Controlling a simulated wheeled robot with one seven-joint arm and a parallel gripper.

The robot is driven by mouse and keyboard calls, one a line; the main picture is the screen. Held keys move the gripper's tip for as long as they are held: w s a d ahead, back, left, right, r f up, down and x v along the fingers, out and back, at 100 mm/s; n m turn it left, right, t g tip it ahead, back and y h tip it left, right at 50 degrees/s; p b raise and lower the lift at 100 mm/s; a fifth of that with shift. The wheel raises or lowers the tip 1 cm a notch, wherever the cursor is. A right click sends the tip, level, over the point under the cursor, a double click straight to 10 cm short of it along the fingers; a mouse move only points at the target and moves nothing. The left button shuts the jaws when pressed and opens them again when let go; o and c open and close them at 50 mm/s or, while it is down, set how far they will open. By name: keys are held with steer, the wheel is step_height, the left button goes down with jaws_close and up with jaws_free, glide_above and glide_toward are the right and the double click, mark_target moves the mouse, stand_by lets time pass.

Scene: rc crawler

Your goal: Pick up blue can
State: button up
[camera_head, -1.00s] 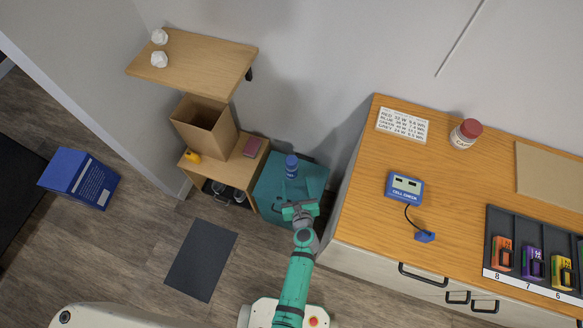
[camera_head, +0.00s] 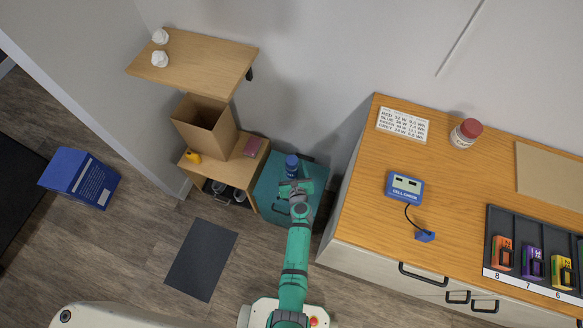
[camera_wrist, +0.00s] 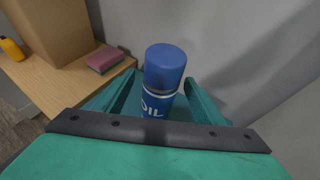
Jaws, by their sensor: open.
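The blue can (camera_head: 292,165) stands upright on a teal surface (camera_head: 318,172) between the wooden stand and the counter. In the wrist view the can (camera_wrist: 164,75) has a blue cap and white lettering that reads "OIL". My gripper (camera_head: 293,183) is open, close in front of the can in the head view. In the wrist view my gripper (camera_wrist: 158,92) shows a teal finger on each side of the can. The can's lower part is hidden behind the dark bar of my gripper. I cannot tell whether the fingers touch it.
The wooden stand (camera_head: 217,172) on the left holds a cardboard box (camera_head: 205,125), a pink block (camera_head: 252,148) and a yellow bottle (camera_head: 193,156). A wooden shelf (camera_head: 200,65) hangs above it. The counter (camera_head: 350,200) rises on the right. The wall is close behind the can.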

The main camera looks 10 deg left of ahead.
steer(key=shift+w+a+f, duration=0.1)
steer(key=shift+w+f, duration=0.15)
steer(key=shift+w, duration=0.25)
steer(key=shift+c, duration=0.6)
steer(key=c, duration=1.1)
steer(key=shift+c, duration=0.3)
steer(key=shift+r, duration=0.25)
